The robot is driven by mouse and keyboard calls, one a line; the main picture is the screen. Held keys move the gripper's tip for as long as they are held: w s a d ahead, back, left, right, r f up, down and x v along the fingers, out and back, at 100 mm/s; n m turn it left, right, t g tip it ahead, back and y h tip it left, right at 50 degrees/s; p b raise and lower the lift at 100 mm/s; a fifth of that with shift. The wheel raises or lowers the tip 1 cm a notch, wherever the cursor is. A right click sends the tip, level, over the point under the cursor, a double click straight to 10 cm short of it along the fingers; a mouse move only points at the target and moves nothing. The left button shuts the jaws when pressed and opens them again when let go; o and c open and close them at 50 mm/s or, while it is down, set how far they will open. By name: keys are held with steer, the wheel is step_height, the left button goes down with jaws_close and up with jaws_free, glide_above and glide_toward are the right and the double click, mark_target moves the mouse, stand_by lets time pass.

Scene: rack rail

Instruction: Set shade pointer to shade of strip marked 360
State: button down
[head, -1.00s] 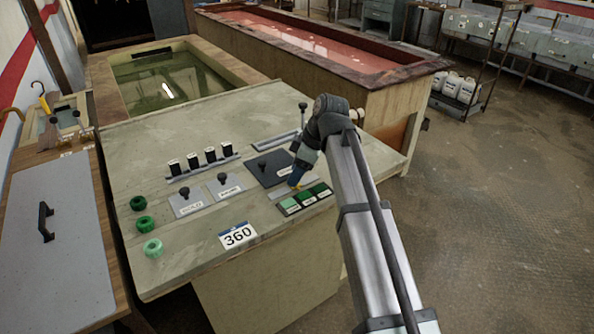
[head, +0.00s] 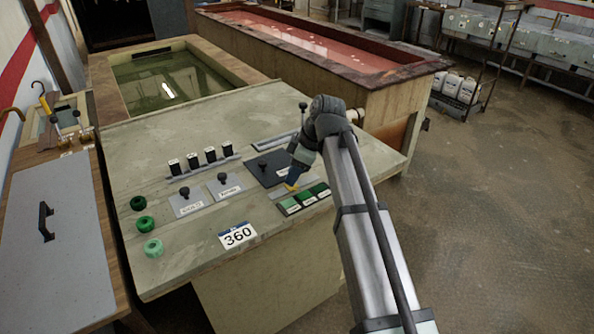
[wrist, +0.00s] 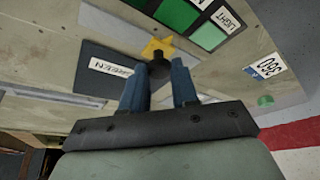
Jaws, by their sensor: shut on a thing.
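A white card with a blue top marked 360 (head: 237,235) lies at the front of the sloping panel. Several black clips with white labels (head: 192,161) stand in a rail; their markings are too small to read. A shade scale (head: 303,198) has three green swatches, lightest at left, darkest at right. The yellow pointer (head: 290,187) sits just behind the scale; it also shows in the wrist view (wrist: 157,46). I cannot tell exactly which swatch it points to. My gripper (wrist: 160,72) is shut on the pointer's knob, mostly hidden between the blue fingers.
Two knobs on light plates (head: 185,203) stand left of a dark plate labelled GREEN (wrist: 112,67). Tanks of greenish (head: 160,80) and pink liquid (head: 310,42) lie behind.

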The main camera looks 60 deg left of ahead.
mark_target(280, 194)
steer(key=s, duration=0.4)
steer(key=shift+s, duration=0.25)
steer(key=c, duration=0.9)
jaws_free()
steer(key=shift+o, duration=0.2)
steer(key=shift+r, duration=0.1)
steer(key=v, duration=1.3)
steer(key=shift+r, duration=0.35)
steer(key=shift+w+d, duration=0.15)
